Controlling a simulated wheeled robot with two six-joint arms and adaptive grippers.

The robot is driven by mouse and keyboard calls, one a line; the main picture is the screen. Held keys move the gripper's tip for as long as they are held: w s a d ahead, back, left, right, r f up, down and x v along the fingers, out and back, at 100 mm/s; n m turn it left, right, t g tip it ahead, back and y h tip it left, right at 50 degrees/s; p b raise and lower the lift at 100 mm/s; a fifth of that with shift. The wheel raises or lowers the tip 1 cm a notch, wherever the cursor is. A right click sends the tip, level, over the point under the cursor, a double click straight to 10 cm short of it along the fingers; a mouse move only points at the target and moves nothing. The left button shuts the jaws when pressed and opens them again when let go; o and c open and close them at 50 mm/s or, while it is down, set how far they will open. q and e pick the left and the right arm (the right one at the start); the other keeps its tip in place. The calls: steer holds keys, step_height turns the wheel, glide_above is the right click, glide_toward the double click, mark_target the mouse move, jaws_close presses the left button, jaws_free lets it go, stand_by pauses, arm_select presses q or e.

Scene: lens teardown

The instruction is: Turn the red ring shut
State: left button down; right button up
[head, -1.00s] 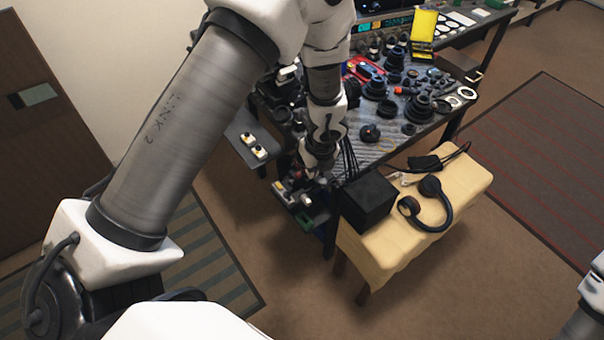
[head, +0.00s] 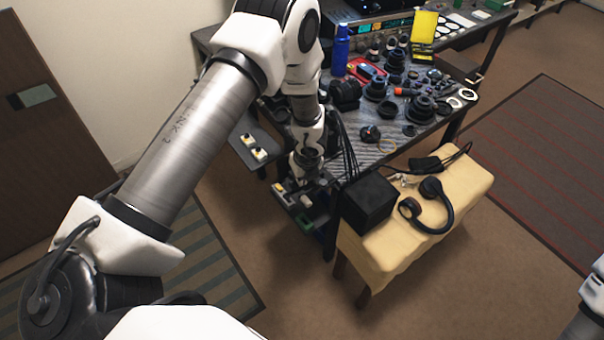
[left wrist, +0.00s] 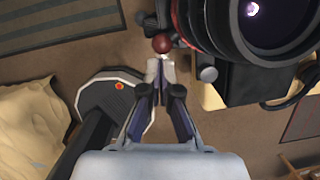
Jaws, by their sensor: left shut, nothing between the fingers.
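In the left wrist view a large black lens (left wrist: 262,25) fills the top right, with a reddish band (left wrist: 194,18) near its edge. A dark red ball knob (left wrist: 162,43) sticks out at its left side. My left gripper (left wrist: 163,66) is shut and empty, its tips just below the red knob; whether they touch it I cannot tell. In the head view my left gripper (head: 307,184) is at the table's front left edge, its tips hard to make out. The red ring is not clear in the head view. My right gripper is out of frame.
The dark worktable (head: 360,150) holds several black lens parts and a blue bottle (head: 341,48). A cloth-covered bench (head: 400,245) stands in front with a black box (head: 368,200) and headphones (head: 428,205). A grey-black plate (left wrist: 112,95) lies left of the gripper in the wrist view.

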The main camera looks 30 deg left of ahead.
arm_select(q)
steer(key=shift+a, duration=0.1)
steer(key=shift+f, duration=0.1)
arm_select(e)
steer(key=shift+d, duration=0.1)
arm_select(q)
steer(key=shift+b, duration=0.3)
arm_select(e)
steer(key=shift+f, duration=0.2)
arm_select(q)
steer(key=shift+a+m, duration=0.1)
steer(key=shift+m, duration=0.2)
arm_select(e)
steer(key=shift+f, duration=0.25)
